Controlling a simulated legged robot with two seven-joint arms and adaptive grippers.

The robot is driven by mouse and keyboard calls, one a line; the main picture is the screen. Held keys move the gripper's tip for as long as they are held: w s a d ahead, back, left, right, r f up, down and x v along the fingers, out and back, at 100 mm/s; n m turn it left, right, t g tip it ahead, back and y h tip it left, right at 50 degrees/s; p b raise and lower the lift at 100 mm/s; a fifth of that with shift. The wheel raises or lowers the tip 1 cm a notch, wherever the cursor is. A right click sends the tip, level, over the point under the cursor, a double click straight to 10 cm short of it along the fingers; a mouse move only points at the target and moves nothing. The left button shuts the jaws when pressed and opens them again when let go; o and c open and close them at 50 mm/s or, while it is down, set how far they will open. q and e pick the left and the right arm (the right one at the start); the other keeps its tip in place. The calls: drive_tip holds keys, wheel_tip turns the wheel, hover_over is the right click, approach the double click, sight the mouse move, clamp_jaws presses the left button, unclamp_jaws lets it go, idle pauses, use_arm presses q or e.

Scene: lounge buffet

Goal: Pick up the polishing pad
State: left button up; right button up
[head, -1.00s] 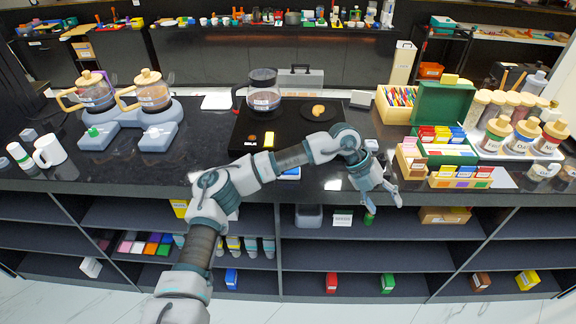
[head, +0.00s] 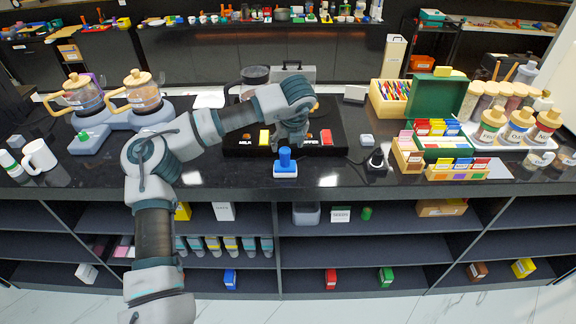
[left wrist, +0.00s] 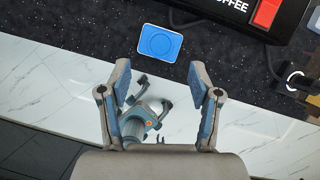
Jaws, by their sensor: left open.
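The polishing pad (head: 285,170) appears to be the small block with a white and blue base and an upright blue knob. It stands near the front edge of the black counter. In the left wrist view the pad (left wrist: 160,43) shows from above as a blue square with a round middle, ahead of my fingertips. My left gripper (head: 290,142) points down just behind or above the knob in the head view. In the left wrist view my left gripper (left wrist: 158,75) is open, with nothing between its fingers.
A dark plug with a cable (head: 376,160) is to the right. Spice and tea boxes (head: 457,170) stand farther right; a white mug (head: 39,157) stands far left.

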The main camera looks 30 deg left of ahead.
sight(283, 150)
use_arm(q)
drive_tip(key=x, duration=0.3)
drive_tip(key=a+p+x, duration=0.1)
drive_tip(key=x, duration=0.3)
drive_tip(key=shift+w+r, duration=0.2)
drive_tip(key=shift+w+f, duration=0.1)
drive_tip(key=shift+f, duration=0.25)
drive_tip(key=shift+d+f, duration=0.1)
drive_tip(key=shift+d, duration=0.45)
drive_tip(key=c, duration=0.8)
drive_tip(key=shift+a, duration=0.2)
drive_tip(key=c, duration=0.3)
drive_tip(key=shift+a, duration=0.3)
clamp_jaws()
use_arm(e)
drive_tip(key=s, duration=0.3)
drive_tip(key=shift+s+a+f, duration=0.1)
drive_tip(key=shift+a, duration=0.05)
